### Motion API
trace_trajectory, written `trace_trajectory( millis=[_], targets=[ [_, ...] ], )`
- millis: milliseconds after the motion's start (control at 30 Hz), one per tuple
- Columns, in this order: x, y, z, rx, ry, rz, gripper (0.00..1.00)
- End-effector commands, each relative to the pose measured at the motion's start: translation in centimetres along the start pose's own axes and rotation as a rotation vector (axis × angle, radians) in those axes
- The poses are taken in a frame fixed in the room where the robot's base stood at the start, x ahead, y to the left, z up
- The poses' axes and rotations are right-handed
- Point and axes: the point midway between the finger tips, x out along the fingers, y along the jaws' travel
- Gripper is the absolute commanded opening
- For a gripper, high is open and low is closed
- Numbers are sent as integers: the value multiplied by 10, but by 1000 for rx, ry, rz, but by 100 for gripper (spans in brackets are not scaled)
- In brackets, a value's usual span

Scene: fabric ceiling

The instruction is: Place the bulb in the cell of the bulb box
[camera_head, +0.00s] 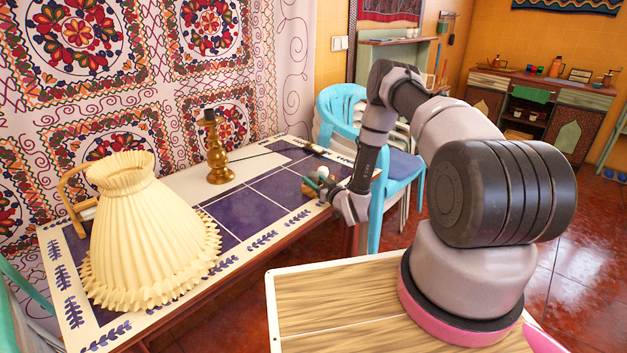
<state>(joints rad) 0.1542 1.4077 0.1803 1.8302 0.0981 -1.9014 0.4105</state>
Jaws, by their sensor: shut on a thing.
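My gripper (318,181) is low over the right end of the table, near its right edge. It is shut on a small pale rounded thing, which looks like the bulb (323,171). The bulb is small in this view and partly hidden by the fingers, so I cannot tell its tilt. I cannot make out the bulb box or its cells for sure. A small dark shape sits just under the fingers, but I cannot tell what it is or whether the bulb touches it.
The blue and white table (262,206) holds a cream pleated lampshade (150,235) at the left and a brass lamp base (217,150) at the back. A dark cord (262,154) runs along the back. A turquoise chair (343,105) stands behind my arm. The table's middle is clear.

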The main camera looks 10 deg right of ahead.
Motion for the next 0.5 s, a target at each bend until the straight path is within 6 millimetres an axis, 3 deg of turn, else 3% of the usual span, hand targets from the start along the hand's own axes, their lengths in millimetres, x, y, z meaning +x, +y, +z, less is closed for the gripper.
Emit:
trace_trajectory(
  millis=[167,200,233,500],
  targets=[
    [0,0,2,0,0,1,0],
    [0,0,3,0,0,1,56],
    [0,0,3,0,0,0,65],
    [0,0,2,0,0,0,65]
  ],
)
